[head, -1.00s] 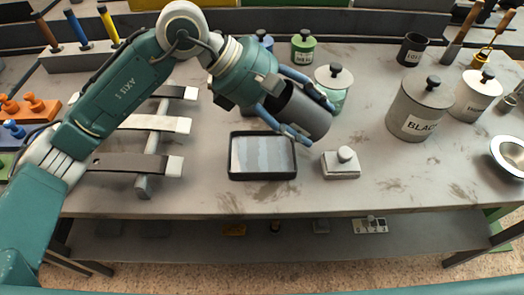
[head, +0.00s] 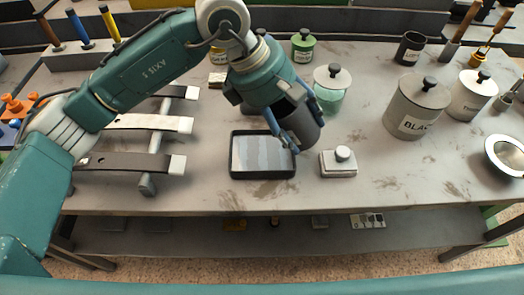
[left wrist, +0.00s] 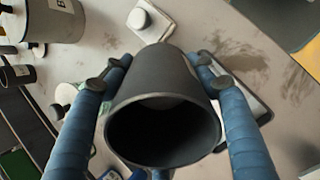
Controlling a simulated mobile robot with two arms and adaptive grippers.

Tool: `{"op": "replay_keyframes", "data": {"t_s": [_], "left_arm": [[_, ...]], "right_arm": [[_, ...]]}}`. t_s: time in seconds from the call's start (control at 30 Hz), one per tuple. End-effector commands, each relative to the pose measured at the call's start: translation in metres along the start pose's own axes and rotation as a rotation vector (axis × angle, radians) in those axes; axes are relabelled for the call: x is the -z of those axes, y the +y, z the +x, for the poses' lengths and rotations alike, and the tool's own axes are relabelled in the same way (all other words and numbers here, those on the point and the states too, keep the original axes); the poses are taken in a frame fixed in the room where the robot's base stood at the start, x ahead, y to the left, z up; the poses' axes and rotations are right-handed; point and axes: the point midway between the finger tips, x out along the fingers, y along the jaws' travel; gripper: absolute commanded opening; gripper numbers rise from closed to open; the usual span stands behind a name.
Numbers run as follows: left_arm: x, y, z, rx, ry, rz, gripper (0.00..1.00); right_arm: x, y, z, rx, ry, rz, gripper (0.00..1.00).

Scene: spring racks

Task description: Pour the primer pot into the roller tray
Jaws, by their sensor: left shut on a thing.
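My left gripper (head: 290,140) is shut around a dark grey pot (head: 304,127), one blue finger on each side. The pot is tilted above the right edge of the roller tray, its closed end pointing down and right. In the left wrist view the pot (left wrist: 162,130) shows its open mouth facing the wrist; its inside is dark with a paler patch deeper in. The roller tray (head: 262,177) is black-rimmed with a grey-blue streaked inside. In the wrist view the tray is partly hidden behind a finger. My right gripper is not in view.
A pale block with a round knob (head: 339,165) sits right of the tray. A rack with dark and pale strips (head: 150,160) stands left. A green lidded jar (head: 330,97), a large grey lidded pot (head: 412,115) and a metal bowl (head: 508,152) stand to the right.

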Motion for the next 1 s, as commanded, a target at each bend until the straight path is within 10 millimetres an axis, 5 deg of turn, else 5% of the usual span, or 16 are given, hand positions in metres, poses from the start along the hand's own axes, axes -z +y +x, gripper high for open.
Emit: {"op": "replay_keyframes", "data": {"t_s": [1.0], "left_arm": [[0.022,-0.009,0.009,0.116,0.284,-0.001,0.12]], "right_arm": [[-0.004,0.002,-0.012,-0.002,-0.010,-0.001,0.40]]}}
